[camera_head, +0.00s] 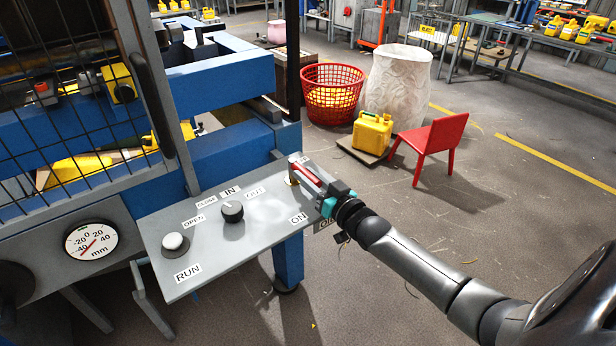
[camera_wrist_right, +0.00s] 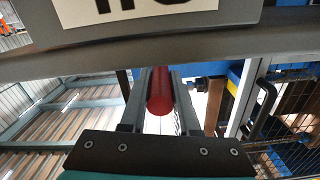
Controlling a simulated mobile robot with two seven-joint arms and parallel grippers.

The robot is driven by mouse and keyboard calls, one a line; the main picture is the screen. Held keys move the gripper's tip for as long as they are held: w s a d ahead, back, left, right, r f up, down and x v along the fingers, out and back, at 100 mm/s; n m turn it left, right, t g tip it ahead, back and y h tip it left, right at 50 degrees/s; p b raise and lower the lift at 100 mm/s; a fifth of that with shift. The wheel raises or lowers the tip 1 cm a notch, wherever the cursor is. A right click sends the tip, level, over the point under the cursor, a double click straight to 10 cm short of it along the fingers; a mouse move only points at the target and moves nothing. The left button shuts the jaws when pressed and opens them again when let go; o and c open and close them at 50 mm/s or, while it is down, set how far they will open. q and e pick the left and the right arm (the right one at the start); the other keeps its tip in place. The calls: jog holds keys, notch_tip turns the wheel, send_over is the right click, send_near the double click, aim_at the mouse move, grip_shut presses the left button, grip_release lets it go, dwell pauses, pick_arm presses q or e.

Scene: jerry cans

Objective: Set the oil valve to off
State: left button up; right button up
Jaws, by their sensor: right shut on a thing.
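The oil valve has a red lever (camera_head: 308,174) at the right end of the grey control panel (camera_head: 215,262); a brass-coloured part shows beside it. My right gripper (camera_head: 318,181) reaches in from the lower right, its fingers around the lever. In the right wrist view the red lever (camera_wrist_right: 160,92) lies between the two fingers of my right gripper (camera_wrist_right: 160,82), shut on it. A label behind the lever is too small to read. My left gripper is out of view.
The panel also carries a black IN/OUT knob (camera_head: 232,211) and a white RUN button (camera_head: 174,243). A mesh guard (camera_head: 80,110) and blue machine frame (camera_head: 220,82) stand behind and left.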

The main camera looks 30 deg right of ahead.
grip_shut()
dwell(0.8)
